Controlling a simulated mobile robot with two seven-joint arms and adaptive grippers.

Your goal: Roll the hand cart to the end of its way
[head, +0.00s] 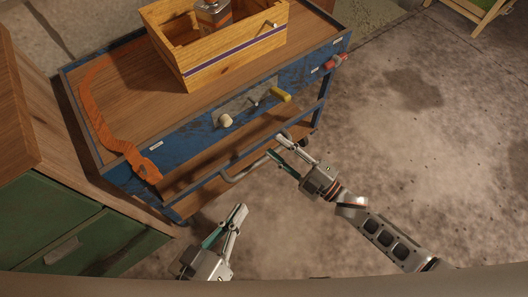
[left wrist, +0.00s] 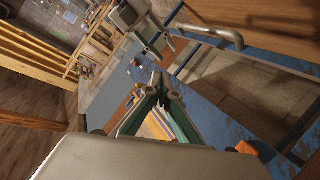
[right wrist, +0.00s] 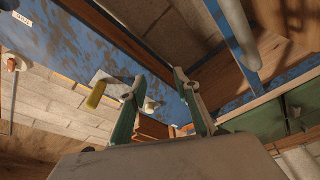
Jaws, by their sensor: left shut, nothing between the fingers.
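The hand cart is a blue metal trolley with a brown wooden top (head: 125,105) and a lower wooden shelf. A grey handle bar (head: 245,170) runs along its near side; it also shows in the left wrist view (left wrist: 212,31) and right wrist view (right wrist: 237,35). My right gripper (head: 277,146) is open at the handle bar, with fingers apart in the right wrist view (right wrist: 160,82); no hold on the bar is visible. My left gripper (head: 238,212) is shut and empty, low and in front of the cart; its tips meet in the left wrist view (left wrist: 161,84).
A wooden crate (head: 225,62) holding a metal-topped object (head: 213,14) stands on the cart. A green-fronted wooden cabinet (head: 70,240) stands close at the left. Concrete floor (head: 430,130) at the right is open.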

